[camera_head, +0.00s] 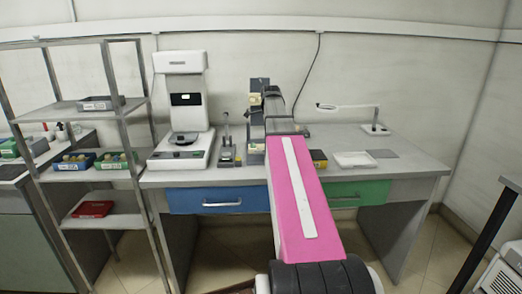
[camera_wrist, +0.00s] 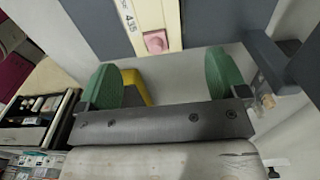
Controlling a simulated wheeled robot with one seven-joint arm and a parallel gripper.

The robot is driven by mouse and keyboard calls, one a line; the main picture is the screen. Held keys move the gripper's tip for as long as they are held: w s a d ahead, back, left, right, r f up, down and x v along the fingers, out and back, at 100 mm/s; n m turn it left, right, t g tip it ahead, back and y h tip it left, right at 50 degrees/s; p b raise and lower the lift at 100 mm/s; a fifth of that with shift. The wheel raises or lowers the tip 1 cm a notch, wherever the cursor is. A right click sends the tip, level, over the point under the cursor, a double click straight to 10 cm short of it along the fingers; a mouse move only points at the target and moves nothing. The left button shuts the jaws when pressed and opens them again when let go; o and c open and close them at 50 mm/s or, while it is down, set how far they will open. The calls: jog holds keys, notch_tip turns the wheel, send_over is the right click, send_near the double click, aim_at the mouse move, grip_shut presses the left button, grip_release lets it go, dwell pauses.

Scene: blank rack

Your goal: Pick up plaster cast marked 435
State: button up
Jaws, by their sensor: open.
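In the wrist view, a white label (camera_wrist: 127,18) reading 435 is on a cream upright piece (camera_wrist: 154,14) at the top middle. A small pink block (camera_wrist: 155,42) sits at the lower end of that piece, beside the label. I cannot tell for sure which of these is the cast. My gripper (camera_wrist: 163,72) is open, with its two green fingertips wide apart and nothing between them. The pink block is ahead of the gap, apart from both fingers. In the head view my arm hides most of this spot; a dark upright stand (camera_head: 255,84) shows behind it.
A metal shelf (camera_head: 73,110) holds bins at far left. The desk's right end is clear.

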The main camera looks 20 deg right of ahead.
aim_at(261, 148)
jog(key=shift+s+d+f, duration=0.15)
jog(key=shift+f, duration=1.2)
jog(key=shift+s+d+f, duration=0.1)
jog(key=shift+s+f, duration=0.05)
jog(key=shift+f, duration=1.15)
jog(key=c, duration=1.1)
jog(key=shift+r, duration=0.15)
